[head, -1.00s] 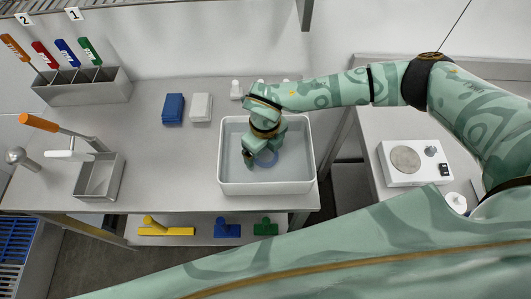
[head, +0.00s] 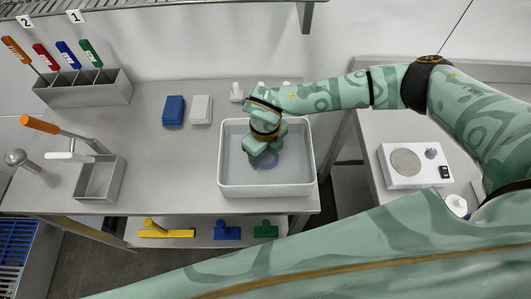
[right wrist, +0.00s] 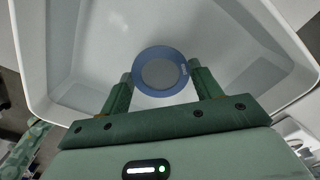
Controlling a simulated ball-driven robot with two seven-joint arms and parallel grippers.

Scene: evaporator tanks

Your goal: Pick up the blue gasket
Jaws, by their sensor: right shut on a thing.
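The blue gasket (right wrist: 160,92) is a flat ring inside the white basin (head: 267,190). In the right wrist view it lies between the fingers of my right gripper (right wrist: 160,80), which are shut on its outer edge. In the head view my right gripper (head: 262,156) is low inside the basin and partly covers the gasket. Whether the ring touches the basin floor I cannot tell. My left gripper is not in view.
The basin walls surround the gripper. A blue block (head: 173,109) and a white block (head: 201,108) lie behind left. A tool rack (head: 90,93) and a steel box (head: 100,180) stand at the left. A hot plate (head: 413,164) is at the right.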

